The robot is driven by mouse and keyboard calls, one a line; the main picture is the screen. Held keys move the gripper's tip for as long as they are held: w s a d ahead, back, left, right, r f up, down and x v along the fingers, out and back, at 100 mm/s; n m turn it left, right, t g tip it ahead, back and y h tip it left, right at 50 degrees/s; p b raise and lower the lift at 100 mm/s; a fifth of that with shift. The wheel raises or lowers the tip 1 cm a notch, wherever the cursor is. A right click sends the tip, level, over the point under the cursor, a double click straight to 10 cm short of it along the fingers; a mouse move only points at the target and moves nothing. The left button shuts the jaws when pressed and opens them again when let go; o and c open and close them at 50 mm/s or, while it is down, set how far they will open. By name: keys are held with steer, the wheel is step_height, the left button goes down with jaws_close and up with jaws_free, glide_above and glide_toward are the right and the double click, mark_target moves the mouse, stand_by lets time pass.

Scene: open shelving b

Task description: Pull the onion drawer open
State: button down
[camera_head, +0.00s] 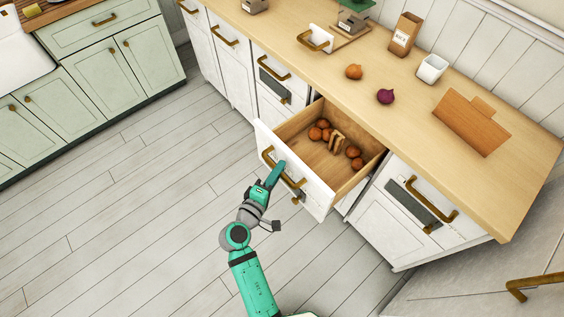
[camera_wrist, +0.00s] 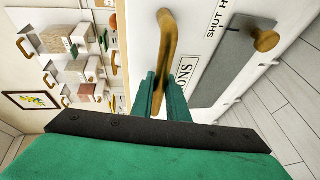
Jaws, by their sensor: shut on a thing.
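The onion drawer (camera_head: 298,192) stands pulled out from the counter in the head view, with several brown onions (camera_head: 320,128) and a small tan piece (camera_head: 337,141) inside. Its white front carries a curved brass handle (camera_head: 281,170), which also shows close up in the wrist view (camera_wrist: 166,50). My gripper (camera_head: 277,174) is shut on this handle; the fingers (camera_wrist: 160,100) lie on both sides of it. The letters "ONS" show on a label (camera_wrist: 186,73) beside the fingers, partly hidden by them. A grey plate (camera_wrist: 232,60) with a brass knob (camera_wrist: 265,41) is next to it.
On the counter (camera_head: 345,110) stand a yellow onion (camera_head: 354,72), a red onion (camera_head: 385,96), a white cup (camera_head: 432,68), a paper bag (camera_head: 405,34) and a wooden board (camera_head: 471,122). Closed cabinets flank the drawer. The plank floor (camera_head: 130,220) at left is clear.

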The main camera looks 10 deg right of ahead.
steer(key=shift+s+a, duration=0.3)
steer(key=shift+a, duration=0.3)
steer(key=c, duration=1.7)
jaws_free()
steer(key=shift+c, duration=0.2)
steer(key=v, duration=1)
steer(key=shift+s+a, duration=0.25)
steer(key=shift+s, duration=0.05)
steer(key=shift+r, duration=0.1)
